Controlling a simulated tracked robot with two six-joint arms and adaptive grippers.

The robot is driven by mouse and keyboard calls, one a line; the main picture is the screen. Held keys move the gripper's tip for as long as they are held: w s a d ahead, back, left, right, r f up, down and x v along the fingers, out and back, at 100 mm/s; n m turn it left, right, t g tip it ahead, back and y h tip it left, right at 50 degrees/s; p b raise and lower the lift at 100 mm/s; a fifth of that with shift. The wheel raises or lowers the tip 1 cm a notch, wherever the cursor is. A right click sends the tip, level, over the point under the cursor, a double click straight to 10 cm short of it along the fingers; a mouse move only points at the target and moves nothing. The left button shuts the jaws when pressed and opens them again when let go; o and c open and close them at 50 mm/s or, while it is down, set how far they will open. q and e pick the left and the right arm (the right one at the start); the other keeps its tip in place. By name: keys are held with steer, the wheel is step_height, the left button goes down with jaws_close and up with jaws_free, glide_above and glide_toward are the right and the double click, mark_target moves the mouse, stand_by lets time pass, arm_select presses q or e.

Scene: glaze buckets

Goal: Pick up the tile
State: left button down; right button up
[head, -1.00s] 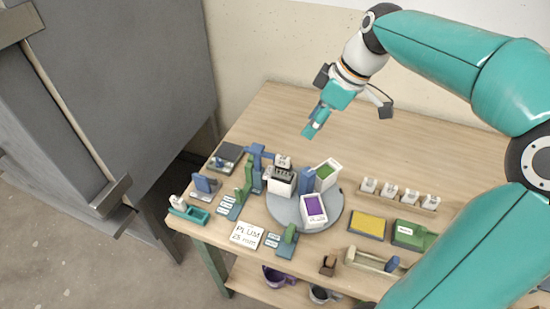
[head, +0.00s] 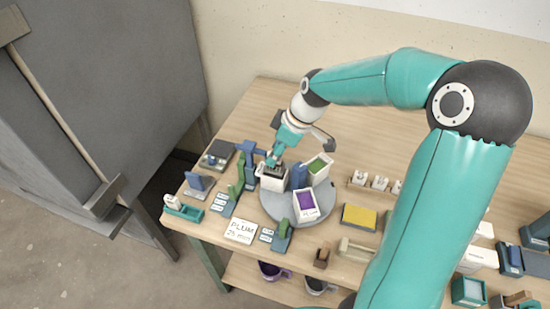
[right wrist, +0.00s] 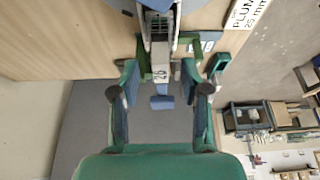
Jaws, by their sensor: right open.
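A small pale piece marked with dark figures, which looks like the tile (right wrist: 160,72), shows in the right wrist view between the fingers of my right gripper (right wrist: 163,92). The fingers stand apart on either side of it, and I see no contact. In the head view my right gripper (head: 274,158) is low over the white box with a dark top (head: 272,183) on the round grey turntable (head: 281,212). The gripper hides the top of that box, so the tile cannot be made out there. My left gripper is not in view.
Beside the box on the turntable stand a purple-topped container (head: 306,203), a green-topped container (head: 319,167) and a blue block (head: 298,176). A green upright stand (head: 237,183) is close on the left. A PLUM card (head: 241,231) lies in front. The table's back is clear.

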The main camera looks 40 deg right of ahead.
steer(key=shift+x, duration=0.75)
jaws_close()
steer(key=shift+r, duration=0.1)
